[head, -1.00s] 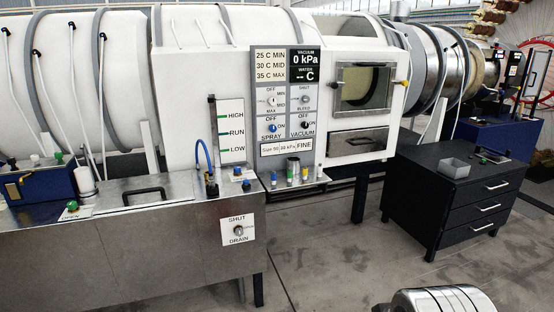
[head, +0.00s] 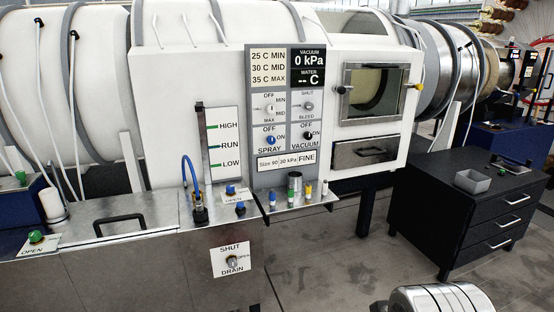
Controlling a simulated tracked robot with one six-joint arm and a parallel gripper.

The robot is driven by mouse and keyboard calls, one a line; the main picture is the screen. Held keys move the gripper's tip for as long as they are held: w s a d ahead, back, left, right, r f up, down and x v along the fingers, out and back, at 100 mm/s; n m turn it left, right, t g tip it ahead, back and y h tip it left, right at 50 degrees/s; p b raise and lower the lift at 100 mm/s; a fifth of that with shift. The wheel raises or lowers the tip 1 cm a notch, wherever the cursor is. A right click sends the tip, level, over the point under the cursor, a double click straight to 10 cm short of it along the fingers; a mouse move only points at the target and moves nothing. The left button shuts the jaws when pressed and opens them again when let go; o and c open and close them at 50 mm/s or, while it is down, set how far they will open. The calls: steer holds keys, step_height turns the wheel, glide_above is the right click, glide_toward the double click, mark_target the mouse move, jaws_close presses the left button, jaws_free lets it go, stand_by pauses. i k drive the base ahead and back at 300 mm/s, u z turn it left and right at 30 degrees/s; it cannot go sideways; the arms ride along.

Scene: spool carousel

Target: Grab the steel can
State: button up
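A small grey steel can (head: 295,183) stands upright on the narrow metal shelf (head: 272,210) under the control panel, in the middle of the head view. Small vials with coloured caps stand close around it on the same shelf, in front and to the right. My gripper is not in view, so I cannot see whether it is open or shut.
A steel tank (head: 120,262) with a drain knob stands left of the shelf. The white machine (head: 165,110) with its control panel (head: 286,105) rises behind. A black drawer cabinet (head: 445,225) carrying a grey tray (head: 472,181) stands right.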

mark_target(295, 181)
steer(key=z, duration=0.05)
steer(key=i, duration=1.25)
steer(key=u, duration=4)
